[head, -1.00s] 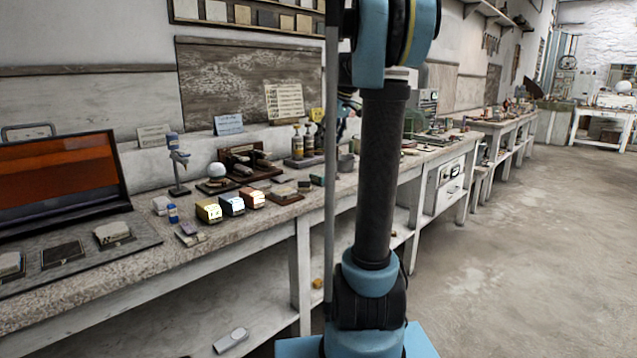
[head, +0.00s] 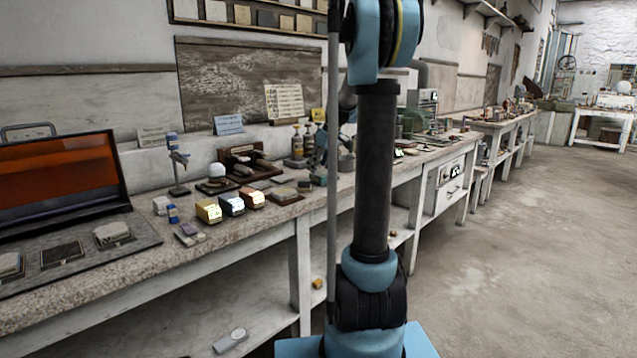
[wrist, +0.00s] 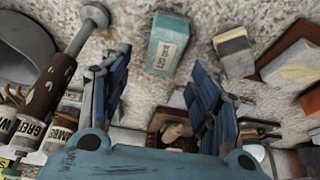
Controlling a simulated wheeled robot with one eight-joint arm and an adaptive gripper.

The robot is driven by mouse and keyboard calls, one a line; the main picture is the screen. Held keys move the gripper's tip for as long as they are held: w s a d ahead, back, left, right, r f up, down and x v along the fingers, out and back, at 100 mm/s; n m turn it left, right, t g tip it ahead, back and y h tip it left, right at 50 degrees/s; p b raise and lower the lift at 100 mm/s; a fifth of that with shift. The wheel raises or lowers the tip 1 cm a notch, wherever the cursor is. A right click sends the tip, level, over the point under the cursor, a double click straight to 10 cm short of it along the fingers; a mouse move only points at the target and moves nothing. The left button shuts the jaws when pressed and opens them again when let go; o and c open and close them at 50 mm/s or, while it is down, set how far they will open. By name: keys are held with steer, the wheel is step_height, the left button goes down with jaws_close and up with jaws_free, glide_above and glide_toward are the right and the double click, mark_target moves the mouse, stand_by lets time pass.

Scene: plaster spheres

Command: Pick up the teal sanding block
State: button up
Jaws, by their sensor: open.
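The teal sanding block (wrist: 168,42) shows in the wrist view at top centre, a teal box with a pale printed label, lying on the speckled bench top. My gripper (wrist: 157,84) is open, with one blue finger to the left and one to the right, and nothing between them. The block lies ahead of the fingertips, roughly in line with the gap, apart from them as far as I can tell. In the head view a small dark teal shape (head: 319,178) near the bench edge looks like the block.
Bare bench surface surrounds the teal block.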

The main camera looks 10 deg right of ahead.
mark_target(318, 179)
steer(key=x, duration=0.5)
steer(key=c, duration=1.1)
